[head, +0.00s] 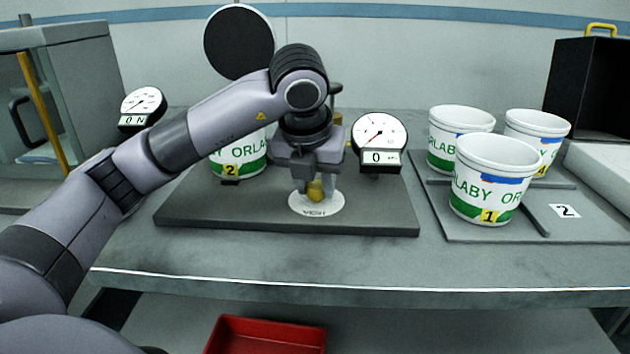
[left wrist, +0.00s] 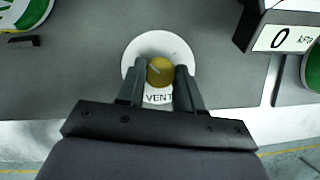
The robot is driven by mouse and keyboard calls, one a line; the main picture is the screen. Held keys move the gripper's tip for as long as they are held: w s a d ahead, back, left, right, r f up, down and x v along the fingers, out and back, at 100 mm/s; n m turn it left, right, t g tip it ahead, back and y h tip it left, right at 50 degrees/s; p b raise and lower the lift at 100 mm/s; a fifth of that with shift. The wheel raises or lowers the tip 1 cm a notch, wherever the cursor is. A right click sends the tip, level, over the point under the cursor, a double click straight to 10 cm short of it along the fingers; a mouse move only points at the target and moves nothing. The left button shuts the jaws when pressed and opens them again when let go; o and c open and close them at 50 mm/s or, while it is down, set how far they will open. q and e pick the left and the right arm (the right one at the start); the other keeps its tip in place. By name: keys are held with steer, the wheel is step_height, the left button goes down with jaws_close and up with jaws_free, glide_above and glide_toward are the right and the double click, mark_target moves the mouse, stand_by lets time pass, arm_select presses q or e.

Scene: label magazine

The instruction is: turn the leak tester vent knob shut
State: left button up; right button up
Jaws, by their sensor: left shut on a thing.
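The vent knob (head: 315,190) is small and yellow and sits on a round white plate marked VENT (head: 316,205) on the dark base of the leak tester (head: 380,218). In the left wrist view the knob (left wrist: 160,71) shows a dark pointer line toward the upper left. My left gripper (head: 313,186) points down at the knob from above. Its fingers (left wrist: 158,80) are shut on the knob, one on each side. A gauge (head: 379,135) with a display reading 0 stands at the right of the base. My right gripper is not in view.
A white tub marked 2 (head: 240,160) stands on the base behind my arm. Several tubs, one marked 1 (head: 495,175), stand on a grey tray (head: 480,228) at the right. Another gauge (head: 143,105) is at the left. A red bin (head: 265,338) is below the table edge.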

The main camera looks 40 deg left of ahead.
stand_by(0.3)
arm_select(q)
steer(key=o, duration=1)
steer(key=shift+o, duration=0.2)
steer(key=p+v, duration=0.1)
steer(key=v, duration=0.4)
steer(key=shift+r, duration=0.4)
steer(key=shift+v, duration=0.75)
steer(key=shift+s+f, duration=0.1)
steer(key=shift+s, duration=0.05)
